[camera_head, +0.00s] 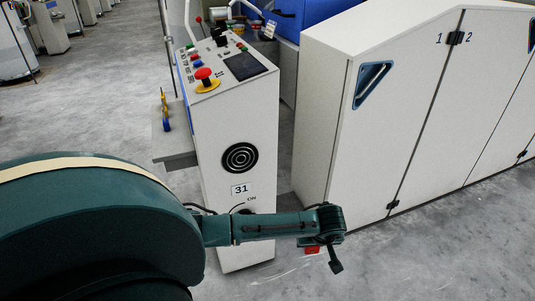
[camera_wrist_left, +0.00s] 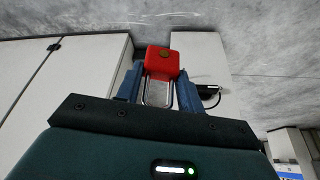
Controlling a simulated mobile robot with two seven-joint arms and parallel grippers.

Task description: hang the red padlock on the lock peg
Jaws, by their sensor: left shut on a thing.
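I cannot make out the lock peg; my arm covers part of the console front below the word ON. My right gripper is not in view.
The white console (camera_head: 227,167) carries a red emergency button (camera_head: 203,74) on top and a round black grille (camera_head: 240,158) in front. A long white cabinet (camera_head: 390,120) stands to its right. A grey side shelf (camera_head: 172,146) juts out left. Grey floor lies open in front.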

